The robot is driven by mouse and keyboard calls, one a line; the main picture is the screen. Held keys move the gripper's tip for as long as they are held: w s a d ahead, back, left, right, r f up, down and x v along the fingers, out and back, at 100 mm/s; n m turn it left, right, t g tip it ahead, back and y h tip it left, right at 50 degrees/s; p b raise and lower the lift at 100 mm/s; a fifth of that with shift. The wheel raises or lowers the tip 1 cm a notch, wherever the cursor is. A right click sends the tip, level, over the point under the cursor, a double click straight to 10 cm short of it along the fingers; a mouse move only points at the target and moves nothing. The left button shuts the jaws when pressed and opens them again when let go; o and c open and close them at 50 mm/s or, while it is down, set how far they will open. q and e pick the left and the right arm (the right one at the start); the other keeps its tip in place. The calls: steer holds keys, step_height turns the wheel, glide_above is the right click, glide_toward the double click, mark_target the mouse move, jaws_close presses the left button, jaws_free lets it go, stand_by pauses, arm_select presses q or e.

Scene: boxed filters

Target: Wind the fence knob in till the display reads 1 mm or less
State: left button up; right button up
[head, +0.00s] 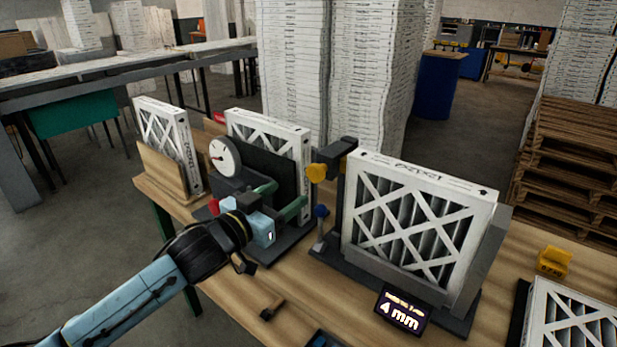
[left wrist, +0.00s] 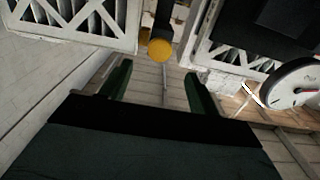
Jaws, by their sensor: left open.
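The yellow fence knob (head: 317,172) sticks out at the left of a dark bracket (head: 338,155) beside the boxed filter on the right-hand stand. The display (head: 402,311) at the front of that stand reads 4 mm. My left gripper (head: 286,194) is open and empty, with its green fingers pointing at the knob from the left. In the left wrist view the knob (left wrist: 160,50) lies ahead, between the lines of the two fingers (left wrist: 160,88). It looks apart from the fingertips. My right gripper is in neither view.
A boxed filter (head: 418,220) stands upright on the right-hand stand. A dial gauge (head: 224,157) and another boxed filter (head: 290,135) are behind my left gripper. A blue-topped lever (head: 321,211) rises just below the knob. A yellow block (head: 554,261) lies at right.

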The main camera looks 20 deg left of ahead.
mark_target(313, 176)
arm_select(q)
steer(key=x, duration=0.8)
steer(key=shift+w+d+f, duration=0.1)
steer(key=shift+w+d, duration=0.05)
steer(key=shift+w, duration=0.15)
steer(key=c, duration=1)
steer(key=shift+o, duration=0.2)
steer(key=shift+p, duration=0.3)
steer(key=shift+m, duration=0.3)
